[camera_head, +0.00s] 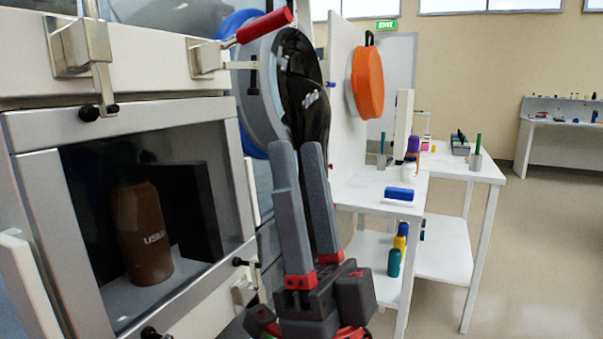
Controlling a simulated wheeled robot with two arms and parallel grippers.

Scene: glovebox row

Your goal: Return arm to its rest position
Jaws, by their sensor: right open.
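My right gripper (300,148) stands in the middle of the view with its two long grey fingers pointing up. The fingers are a little apart and hold nothing. The gripper is in front of the right side of the white cabinet (120,63), apart from the brown bottle (145,232). That bottle stands upright inside the cabinet's lower chamber, seen through its framed front. My left gripper is not in view.
A red-handled lever (264,26) juts from the cabinet just above the gripper. Behind are a round port with a black glove (303,90) and an orange disc (367,82). White benches (470,168) with small items stand at right. Open floor (545,250) lies at the right.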

